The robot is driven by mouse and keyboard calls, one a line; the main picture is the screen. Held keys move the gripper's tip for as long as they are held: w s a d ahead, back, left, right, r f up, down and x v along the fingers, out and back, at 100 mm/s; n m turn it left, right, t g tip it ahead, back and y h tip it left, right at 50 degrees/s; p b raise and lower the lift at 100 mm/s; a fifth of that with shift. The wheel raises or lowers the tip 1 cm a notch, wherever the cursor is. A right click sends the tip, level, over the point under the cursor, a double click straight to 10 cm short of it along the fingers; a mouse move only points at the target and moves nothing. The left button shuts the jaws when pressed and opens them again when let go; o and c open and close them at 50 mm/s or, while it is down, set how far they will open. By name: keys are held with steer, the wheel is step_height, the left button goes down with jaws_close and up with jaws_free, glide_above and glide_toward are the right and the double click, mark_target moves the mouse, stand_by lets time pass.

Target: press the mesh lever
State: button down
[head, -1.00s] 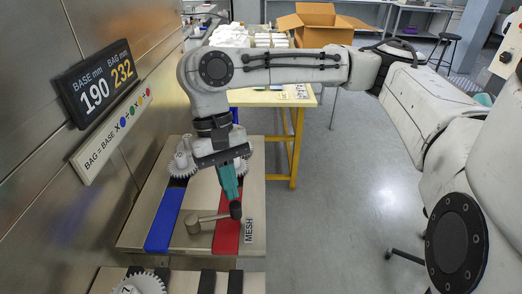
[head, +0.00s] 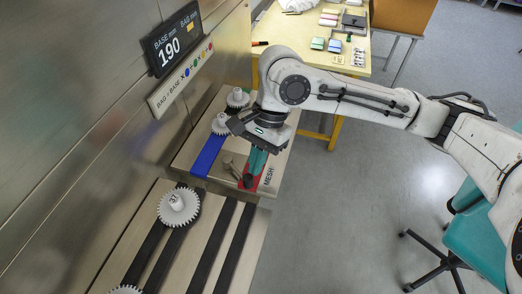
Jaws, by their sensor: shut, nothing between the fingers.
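The mesh lever (head: 231,168) is a small brownish-grey arm with a round hub and a dark knob (head: 248,181) at its end. It sits on the board with blue and red strips, left of the printed MESH label (head: 269,177). My gripper (head: 253,172) points down over the red strip (head: 243,187), with its teal fingers shut and empty. The fingertips are right at the knob; whether they touch it I cannot tell. The fingers and wrist hide part of the red strip.
White gears (head: 220,124) stand at the back of the board by the blue strip (head: 208,156). A nearer board carries a larger gear (head: 178,206) and dark slots. The wall display (head: 172,40) hangs at left.

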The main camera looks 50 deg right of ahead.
steer(key=shift+a+p, duration=0.35)
steer(key=shift+s+a, duration=0.1)
stand_by(0.3)
